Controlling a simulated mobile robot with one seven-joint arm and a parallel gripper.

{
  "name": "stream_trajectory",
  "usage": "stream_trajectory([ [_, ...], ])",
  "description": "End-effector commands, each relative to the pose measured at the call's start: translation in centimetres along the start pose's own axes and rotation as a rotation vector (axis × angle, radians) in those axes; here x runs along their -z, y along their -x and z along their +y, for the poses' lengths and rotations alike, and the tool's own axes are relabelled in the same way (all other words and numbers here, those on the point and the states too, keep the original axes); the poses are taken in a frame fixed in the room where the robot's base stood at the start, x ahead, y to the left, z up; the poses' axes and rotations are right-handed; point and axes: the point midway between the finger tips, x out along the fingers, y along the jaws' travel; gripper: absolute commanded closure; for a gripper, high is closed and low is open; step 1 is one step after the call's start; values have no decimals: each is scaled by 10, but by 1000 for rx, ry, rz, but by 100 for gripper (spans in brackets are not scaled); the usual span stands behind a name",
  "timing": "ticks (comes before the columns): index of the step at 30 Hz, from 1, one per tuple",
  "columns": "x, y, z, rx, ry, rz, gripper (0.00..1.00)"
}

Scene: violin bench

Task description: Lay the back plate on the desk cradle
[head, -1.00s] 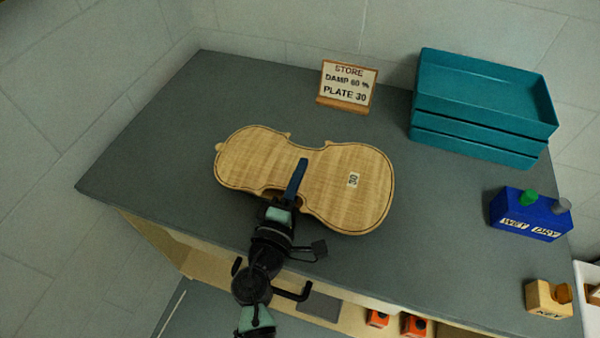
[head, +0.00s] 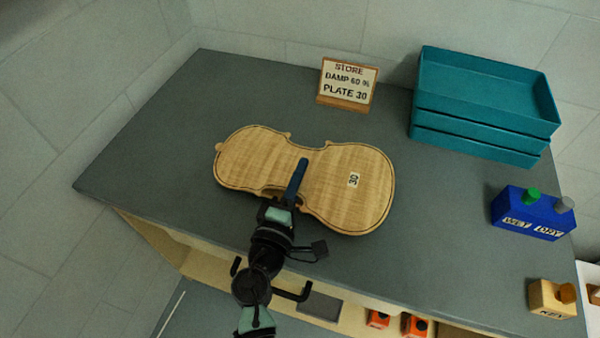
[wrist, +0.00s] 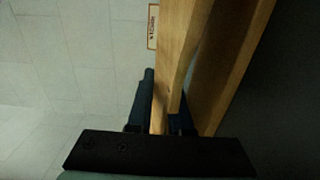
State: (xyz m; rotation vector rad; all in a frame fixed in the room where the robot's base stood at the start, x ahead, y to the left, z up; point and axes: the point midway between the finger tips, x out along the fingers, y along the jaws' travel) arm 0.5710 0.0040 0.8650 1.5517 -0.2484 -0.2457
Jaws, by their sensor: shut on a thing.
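The back plate (head: 340,200) is a pale violin-shaped wooden plate with a dark edge line and a "30" label. It lies roughly flat over the grey desk, and I cannot tell if it is raised. My gripper (head: 301,166) is shut on its near waist edge, one blue finger lying over the top face. In the wrist view, the plate (wrist: 176,50) shows edge-on between the fingers of my gripper (wrist: 160,100). A second wooden band (wrist: 232,60) runs beside it; I cannot tell what it belongs to. No cradle can be made out; the plate covers the desk beneath it.
A sign (head: 347,83) reading "STORE DAMP 60 % PLATE 30" stands behind the plate on the desk (head: 150,150). Teal stacked trays (head: 480,115) are at back right. A blue WET/DRY block (head: 530,215) and a wooden KEY block (head: 550,298) stand at right. The desk's left is clear.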

Motion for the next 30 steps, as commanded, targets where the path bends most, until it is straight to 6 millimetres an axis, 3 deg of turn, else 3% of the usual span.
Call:
stream_trajectory([
  [30, 0, 0, -7, -2, 1, 0, 100],
])
